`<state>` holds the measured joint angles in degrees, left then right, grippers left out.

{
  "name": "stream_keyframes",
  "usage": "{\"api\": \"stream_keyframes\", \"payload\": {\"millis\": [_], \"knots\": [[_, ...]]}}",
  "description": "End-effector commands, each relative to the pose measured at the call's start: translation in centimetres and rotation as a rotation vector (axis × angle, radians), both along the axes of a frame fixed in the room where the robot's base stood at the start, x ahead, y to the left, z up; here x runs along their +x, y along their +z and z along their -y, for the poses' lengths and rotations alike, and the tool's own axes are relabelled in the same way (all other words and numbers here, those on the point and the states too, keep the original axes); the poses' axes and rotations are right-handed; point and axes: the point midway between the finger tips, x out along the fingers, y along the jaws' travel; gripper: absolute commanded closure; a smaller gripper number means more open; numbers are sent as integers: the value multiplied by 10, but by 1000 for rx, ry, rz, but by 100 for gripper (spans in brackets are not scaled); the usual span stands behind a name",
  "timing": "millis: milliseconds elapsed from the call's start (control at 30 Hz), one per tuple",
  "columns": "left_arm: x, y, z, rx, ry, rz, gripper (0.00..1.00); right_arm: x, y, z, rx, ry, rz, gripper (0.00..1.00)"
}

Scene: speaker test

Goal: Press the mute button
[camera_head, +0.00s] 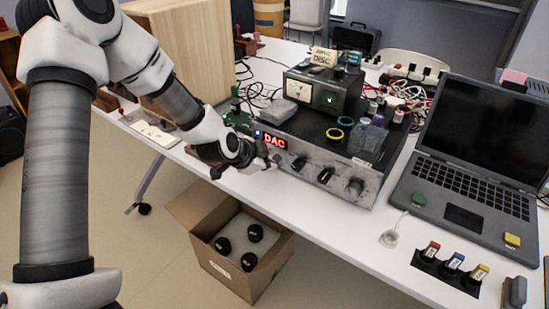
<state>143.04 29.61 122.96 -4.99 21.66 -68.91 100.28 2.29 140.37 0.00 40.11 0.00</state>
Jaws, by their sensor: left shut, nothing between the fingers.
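My left arm comes in from the left, and its gripper (267,160) is shut and empty. Its tip is close to the front panel of the amplifier (309,152), just below the red DAC display (271,140). I cannot tell whether it touches the panel. I cannot make out which control is the mute button; part of the panel is behind the gripper. My right gripper is not in view.
A smaller meter unit (318,90) and loose rings sit on the amplifier. A wooden box (192,45) stands at left, an open laptop (470,190) at right. A cardboard box (235,270) is on the floor below the table (330,228).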

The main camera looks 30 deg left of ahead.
Motion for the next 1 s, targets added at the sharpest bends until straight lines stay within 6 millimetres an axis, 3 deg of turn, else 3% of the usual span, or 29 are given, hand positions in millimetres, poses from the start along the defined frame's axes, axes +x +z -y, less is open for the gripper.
{"api": "stream_keyframes", "payload": {"millis": [267,700,1000], "knots": [[-5,2,0,-3,2,-1,100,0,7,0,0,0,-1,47],[-56,3,-4,-4,2,-3,100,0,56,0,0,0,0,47],[-60,-1,-5,-1,1,0,100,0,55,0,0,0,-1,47]]}}
